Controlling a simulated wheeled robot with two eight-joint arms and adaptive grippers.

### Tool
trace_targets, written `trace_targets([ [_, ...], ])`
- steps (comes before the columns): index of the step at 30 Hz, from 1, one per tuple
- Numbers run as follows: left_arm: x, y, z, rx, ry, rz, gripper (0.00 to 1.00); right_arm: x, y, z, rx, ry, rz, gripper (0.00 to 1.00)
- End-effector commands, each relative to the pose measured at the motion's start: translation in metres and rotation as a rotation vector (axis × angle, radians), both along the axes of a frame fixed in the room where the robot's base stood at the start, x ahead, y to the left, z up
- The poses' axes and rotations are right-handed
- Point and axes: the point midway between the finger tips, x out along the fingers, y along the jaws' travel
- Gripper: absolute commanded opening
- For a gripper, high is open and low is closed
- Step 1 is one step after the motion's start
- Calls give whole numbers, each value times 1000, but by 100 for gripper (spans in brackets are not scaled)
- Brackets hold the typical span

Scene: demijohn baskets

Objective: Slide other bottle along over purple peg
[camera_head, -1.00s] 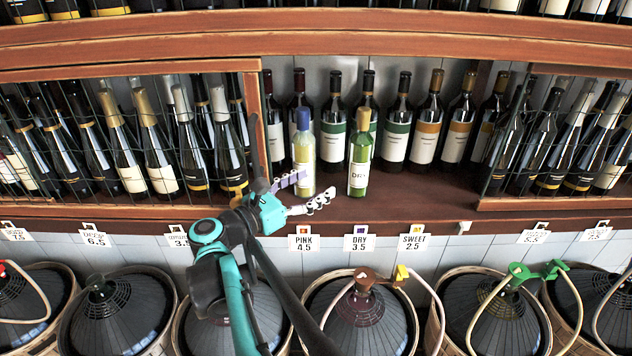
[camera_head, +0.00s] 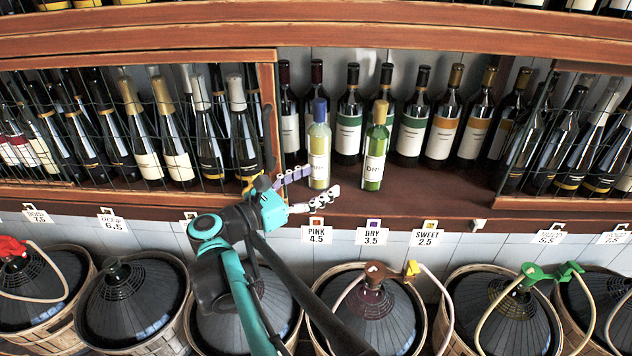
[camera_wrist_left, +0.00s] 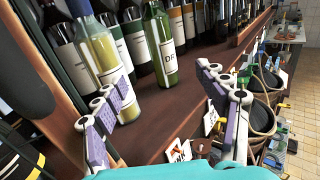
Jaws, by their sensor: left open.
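A pale yellow bottle with a blue top (camera_head: 318,158) stands upright on the shelf. A green bottle with a yellow top and a DRY label (camera_head: 375,157) stands upright to its right, apart from it. A small purple peg (camera_head: 373,223) shows above the DRY 3.5 tag on the shelf front, below the green bottle in the head view. My left gripper (camera_head: 322,180) is open and empty, low at the blue-topped bottle's left and front. In the left wrist view one finger overlaps the blue-topped bottle (camera_wrist_left: 98,55); the green bottle (camera_wrist_left: 160,45) shows between the fingers. Contact is unclear.
A row of dark bottles (camera_head: 412,125) stands behind. Wire-fronted racks of bottles flank the bay on the left (camera_head: 150,140) and right (camera_head: 580,140). The shelf (camera_head: 440,195) right of the green bottle is clear in front. Basketed demijohns (camera_head: 370,310) stand below.

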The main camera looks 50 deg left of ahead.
Motion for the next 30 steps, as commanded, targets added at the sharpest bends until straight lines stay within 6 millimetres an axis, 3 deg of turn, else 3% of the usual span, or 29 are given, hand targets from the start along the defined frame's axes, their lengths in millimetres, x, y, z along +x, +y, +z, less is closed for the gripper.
trace_targets([
  [30,-67,-1,0,0,0,2,73,0,0,4,0,0,0,73],
])
